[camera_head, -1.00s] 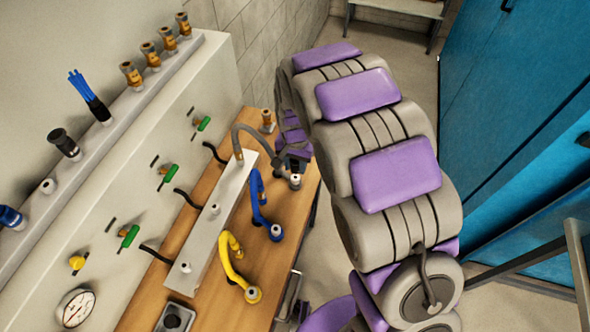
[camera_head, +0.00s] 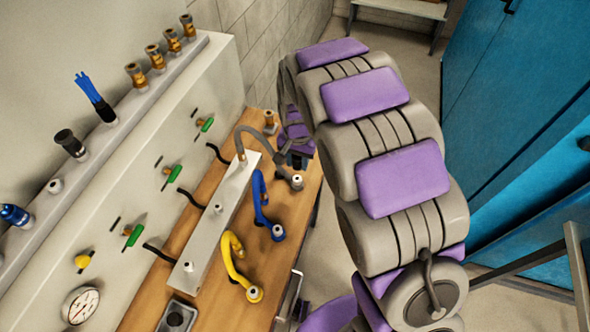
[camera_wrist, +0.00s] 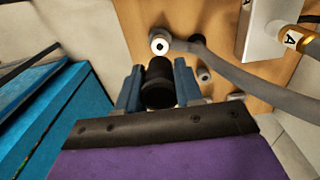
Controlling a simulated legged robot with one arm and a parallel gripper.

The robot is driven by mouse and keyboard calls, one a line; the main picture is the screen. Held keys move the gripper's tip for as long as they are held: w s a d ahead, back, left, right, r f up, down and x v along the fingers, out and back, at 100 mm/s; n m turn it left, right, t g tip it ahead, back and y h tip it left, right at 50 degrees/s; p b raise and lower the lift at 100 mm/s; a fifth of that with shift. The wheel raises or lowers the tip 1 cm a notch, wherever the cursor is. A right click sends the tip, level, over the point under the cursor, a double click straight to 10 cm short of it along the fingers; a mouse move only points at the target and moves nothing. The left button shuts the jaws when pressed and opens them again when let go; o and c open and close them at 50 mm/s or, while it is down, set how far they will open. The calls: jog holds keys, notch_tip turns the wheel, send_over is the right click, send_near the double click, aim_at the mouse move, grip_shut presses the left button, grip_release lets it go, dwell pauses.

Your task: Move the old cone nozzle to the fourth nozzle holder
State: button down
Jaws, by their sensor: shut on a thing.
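My gripper (camera_wrist: 158,72) is shut on a black cylindrical nozzle (camera_wrist: 158,88), seen between its two blue fingers in the wrist view. I take this to be the old cone nozzle; its cone shape is not clear. In the head view my gripper (camera_head: 297,160) is small and dark beyond the grey hose end, and the nozzle is hard to make out. The grey hose's white-tipped end (camera_head: 297,182) is bare; it also shows in the wrist view (camera_wrist: 160,44). On the wall ledge (camera_head: 134,101), a bare white holder (camera_head: 55,186) stands between other nozzles; holder numbers are not readable.
A blue hose (camera_head: 258,195) and a yellow hose (camera_head: 230,260) arch over the wooden bench (camera_head: 270,250). A blue cabinet (camera_head: 520,120) stands right.

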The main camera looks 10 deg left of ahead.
jog(key=w+d+r, duration=0.2)
jog(key=d, duration=0.9)
jog(key=w+d+r+n, duration=0.1)
jog(key=w+d+r, duration=0.1)
jog(key=d, duration=1)
jog(key=shift+w+n, duration=0.3)
jog(key=shift+w, duration=0.45)
jog(key=shift+a, duration=0.15)
jog(key=shift+a+f, duration=0.1)
